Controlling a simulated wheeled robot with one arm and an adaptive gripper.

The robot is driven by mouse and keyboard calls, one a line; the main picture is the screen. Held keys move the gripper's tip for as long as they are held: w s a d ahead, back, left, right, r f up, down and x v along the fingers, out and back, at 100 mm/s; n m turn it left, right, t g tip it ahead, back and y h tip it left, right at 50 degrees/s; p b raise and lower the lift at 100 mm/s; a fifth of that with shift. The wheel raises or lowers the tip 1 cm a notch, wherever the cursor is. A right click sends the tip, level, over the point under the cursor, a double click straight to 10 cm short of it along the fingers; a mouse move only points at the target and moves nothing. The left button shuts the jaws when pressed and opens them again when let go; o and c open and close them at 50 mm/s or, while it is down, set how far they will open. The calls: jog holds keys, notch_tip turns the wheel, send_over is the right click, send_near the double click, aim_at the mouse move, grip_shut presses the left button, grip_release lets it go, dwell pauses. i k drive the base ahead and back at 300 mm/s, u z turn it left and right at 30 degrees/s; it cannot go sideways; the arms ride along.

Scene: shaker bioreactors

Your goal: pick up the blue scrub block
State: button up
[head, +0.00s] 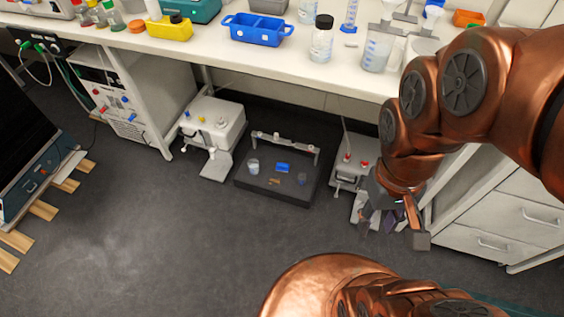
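A small blue block (282,168), which looks like the scrub block, lies on a black platform (262,194) on the floor under the bench. A small clear beaker (253,167) stands to its left and a small dark vessel (301,180) to its right. My gripper (398,224) hangs to the right of the platform, well apart from the block. Its fingers look spread and I see nothing held, though the dark parts there overlap and are hard to separate.
White pump-like units stand left (214,124) and right (351,172) of the platform. The bench (230,56) overhangs behind, carrying a blue tray (258,41) and bottles. White drawers (500,225) stand at right. The grey floor (180,240) in front is clear.

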aim_at(283, 167)
jog(key=k, duration=1.2)
jog(key=z, duration=0.35)
jog(key=i, duration=0.65)
jog(key=u, duration=0.35)
